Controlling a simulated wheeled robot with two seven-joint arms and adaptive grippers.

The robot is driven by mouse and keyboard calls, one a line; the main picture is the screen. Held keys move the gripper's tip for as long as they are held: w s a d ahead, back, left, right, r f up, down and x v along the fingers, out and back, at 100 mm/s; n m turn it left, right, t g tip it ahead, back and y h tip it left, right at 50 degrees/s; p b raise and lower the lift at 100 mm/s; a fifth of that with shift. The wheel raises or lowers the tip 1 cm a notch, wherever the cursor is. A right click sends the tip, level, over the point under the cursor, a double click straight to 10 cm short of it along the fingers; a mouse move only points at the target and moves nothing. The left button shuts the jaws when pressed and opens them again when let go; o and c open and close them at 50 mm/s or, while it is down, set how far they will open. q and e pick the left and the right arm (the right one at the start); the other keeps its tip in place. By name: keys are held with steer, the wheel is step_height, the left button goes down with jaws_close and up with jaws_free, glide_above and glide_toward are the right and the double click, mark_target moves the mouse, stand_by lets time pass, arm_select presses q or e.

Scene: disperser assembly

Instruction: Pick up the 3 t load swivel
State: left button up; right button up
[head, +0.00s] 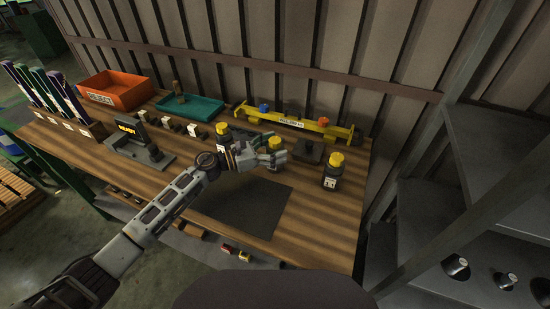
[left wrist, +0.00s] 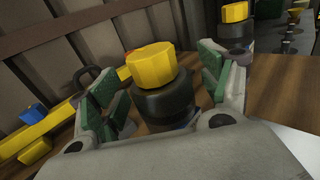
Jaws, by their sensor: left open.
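Several black load swivels with yellow tops stand upright on the wooden bench. One (head: 222,130) is left of my gripper, a middle one (head: 277,142) is at my fingers, and one (head: 333,166) is to the right. Their labels are too small to read, so I cannot tell which is the 3 t one. My left gripper (head: 277,158) is open around the middle swivel. In the left wrist view this swivel (left wrist: 153,70) stands between the green-padded fingers, with its lower part partly hidden. The right-hand swivel (left wrist: 237,20) shows beyond. My right gripper is not in view.
A yellow beam (head: 290,121) lies behind the swivels. A teal tray (head: 190,107), a red reject bin (head: 113,88) and a black fixture (head: 140,145) are left. A dark mat (head: 245,208) lies bare in front.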

arm_select(q)
steer(key=shift+c, duration=0.3)
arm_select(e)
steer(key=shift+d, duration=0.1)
arm_select(q)
steer(key=c, duration=1.4)
steer(key=shift+r, duration=0.15)
steer(key=shift+c, duration=1.1)
steer(key=shift+r, duration=0.65)
step_height(320, 180, up, 7)
steer(key=shift+r, duration=0.2)
steer(key=shift+r+p, duration=0.3)
steer(key=shift+r, duration=0.35)
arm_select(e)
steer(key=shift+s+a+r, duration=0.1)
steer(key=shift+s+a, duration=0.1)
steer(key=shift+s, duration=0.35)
